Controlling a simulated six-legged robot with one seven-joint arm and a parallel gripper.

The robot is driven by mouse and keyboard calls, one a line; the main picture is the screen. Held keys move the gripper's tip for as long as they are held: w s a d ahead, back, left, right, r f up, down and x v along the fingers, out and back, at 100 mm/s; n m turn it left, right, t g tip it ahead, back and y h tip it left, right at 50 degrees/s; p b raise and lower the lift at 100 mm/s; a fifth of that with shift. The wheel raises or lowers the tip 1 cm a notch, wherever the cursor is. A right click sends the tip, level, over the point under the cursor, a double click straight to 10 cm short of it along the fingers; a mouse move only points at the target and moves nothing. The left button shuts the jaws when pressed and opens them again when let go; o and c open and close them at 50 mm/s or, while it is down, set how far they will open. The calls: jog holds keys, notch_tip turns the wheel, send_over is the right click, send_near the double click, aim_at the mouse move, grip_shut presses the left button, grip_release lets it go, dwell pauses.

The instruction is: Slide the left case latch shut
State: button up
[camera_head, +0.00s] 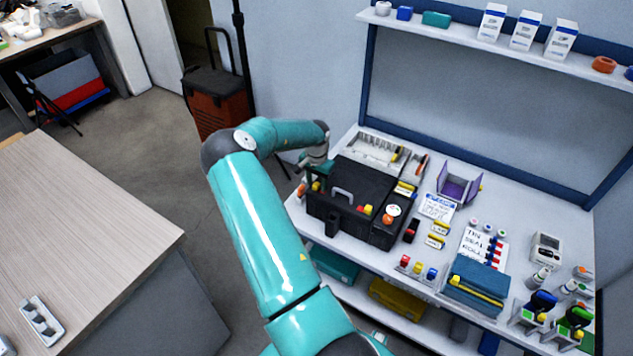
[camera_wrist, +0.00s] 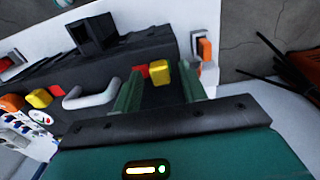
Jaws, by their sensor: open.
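The black case (camera_head: 372,180) sits closed on the white bench, with a grey handle (camera_head: 342,194) on its front. Its left latch shows in the wrist view as a yellow tab (camera_wrist: 160,72) beside a red piece (camera_wrist: 141,72). The right latch (camera_head: 364,209) is also yellow and red, on the other side of the handle. My gripper (camera_wrist: 162,88) is open, with its two green fingers on either side of the left latch. I cannot tell whether a finger touches it. In the head view my gripper (camera_head: 318,172) is at the case's left end and partly hides that area.
An orange-and-white item (camera_wrist: 205,48) stands close beyond the case's left end. A tray (camera_head: 362,143) lies behind. The bench's front edge is close to the case.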

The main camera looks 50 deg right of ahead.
grip_shut()
jog(key=shift+s+d, duration=0.1)
jog(key=shift+s, duration=1.3)
grip_release()
